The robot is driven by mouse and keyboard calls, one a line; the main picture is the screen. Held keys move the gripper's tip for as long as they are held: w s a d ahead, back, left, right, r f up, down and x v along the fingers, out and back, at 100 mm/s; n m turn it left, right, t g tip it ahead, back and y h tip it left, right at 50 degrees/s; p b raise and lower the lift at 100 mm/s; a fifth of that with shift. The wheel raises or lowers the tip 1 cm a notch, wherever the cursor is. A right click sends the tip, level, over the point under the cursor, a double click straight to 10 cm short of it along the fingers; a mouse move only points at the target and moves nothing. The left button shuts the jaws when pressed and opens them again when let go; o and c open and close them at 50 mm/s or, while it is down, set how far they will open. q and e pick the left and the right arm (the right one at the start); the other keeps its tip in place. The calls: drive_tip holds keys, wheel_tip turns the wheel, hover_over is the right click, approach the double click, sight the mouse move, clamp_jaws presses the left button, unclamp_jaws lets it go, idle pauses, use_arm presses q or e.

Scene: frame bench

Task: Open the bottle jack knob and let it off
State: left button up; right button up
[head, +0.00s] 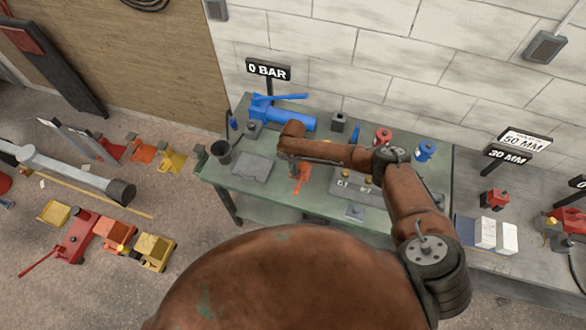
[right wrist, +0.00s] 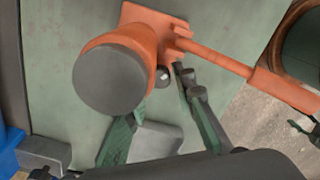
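The orange bottle jack (right wrist: 128,58) stands on the green bench in the right wrist view, its grey round top towards the camera. An orange handle (right wrist: 250,68) runs out from it to the right. A small dark round knob (right wrist: 163,76) shows at the jack's lower side. My right gripper (right wrist: 158,94) is open, its green-tipped fingers either side of the space below the knob; I cannot tell whether they touch it. In the head view, orange parts of the jack (head: 302,178) show beside my wrist, which hides the gripper. My left gripper is not in view.
The green bench (head: 225,185) also carries a blue jack (head: 285,117), a dark cup (head: 221,151), a grey plate (head: 255,166) and a red item (head: 382,137). A "0 BAR" sign (head: 268,70) stands behind. Red and yellow jacks lie on the floor at left.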

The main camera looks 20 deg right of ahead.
clamp_jaws()
drive_tip(key=n, duration=0.4)
drive_tip(key=shift+n+b, duration=0.3)
drive_tip(key=shift+b, duration=0.1)
drive_tip(key=shift+o, duration=2.1)
unclamp_jaws()
drive_tip(key=shift+r, duration=4)
